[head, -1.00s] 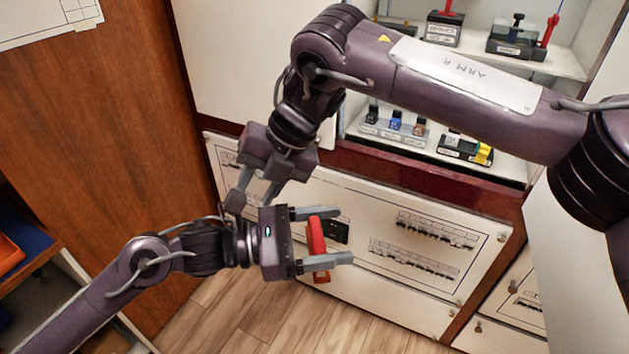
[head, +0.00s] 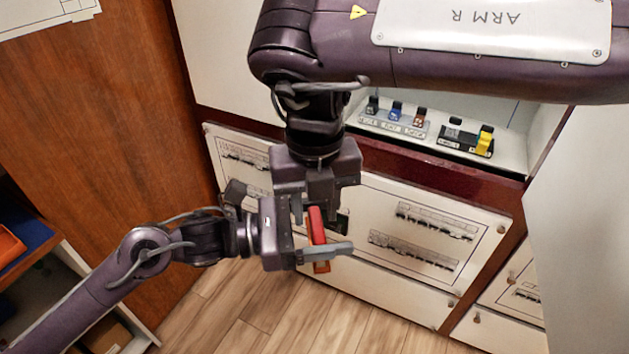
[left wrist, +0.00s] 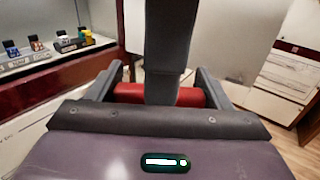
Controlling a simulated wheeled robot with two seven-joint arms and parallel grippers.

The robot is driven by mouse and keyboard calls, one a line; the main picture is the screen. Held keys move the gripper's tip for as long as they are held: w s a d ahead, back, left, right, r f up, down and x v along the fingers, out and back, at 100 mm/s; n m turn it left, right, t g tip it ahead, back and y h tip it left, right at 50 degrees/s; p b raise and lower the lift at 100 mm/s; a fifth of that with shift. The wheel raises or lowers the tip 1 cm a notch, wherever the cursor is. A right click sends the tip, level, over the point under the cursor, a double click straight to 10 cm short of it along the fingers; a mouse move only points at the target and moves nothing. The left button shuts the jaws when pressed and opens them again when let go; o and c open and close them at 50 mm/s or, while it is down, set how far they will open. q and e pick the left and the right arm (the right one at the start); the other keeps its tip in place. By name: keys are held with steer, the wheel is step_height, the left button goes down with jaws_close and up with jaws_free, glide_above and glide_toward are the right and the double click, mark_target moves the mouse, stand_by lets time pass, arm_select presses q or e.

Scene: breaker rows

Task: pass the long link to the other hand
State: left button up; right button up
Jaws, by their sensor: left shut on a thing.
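The long link (head: 316,228) is a red bar, with an orange lower part, held across my left gripper (head: 326,230). The left gripper is shut on it; its near finger shows, while the right gripper covers its far finger. My right gripper (head: 317,204) has come down from above over the upper part of the link. Its fingers appear apart, one on either side of the link; contact is hidden. In the left wrist view, the red link (left wrist: 190,97) lies between my left fingers, with one dark right finger (left wrist: 168,75) crossing in front of its middle.
Behind the grippers is a white panel (head: 380,273) with breaker rows (head: 435,222). Above it, a shelf holds small labelled blocks (head: 395,120) and a block with a yellow part (head: 467,140). A wooden side (head: 95,130) stands left; the wood floor (head: 240,310) below is clear.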

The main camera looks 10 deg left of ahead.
mark_target(314, 224)
step_height(314, 224, down, 6)
steer(key=shift+r, duration=0.1)
arm_select(q)
steer(key=shift+s, duration=0.1)
arm_select(e)
steer(key=shift+c, duration=0.2)
steer(key=shift+a, duration=0.1)
steer(key=c, duration=0.7)
arm_select(q)
steer(key=o, duration=1.2)
steer(key=shift+c, duration=0.2)
arm_select(e)
jaws_close()
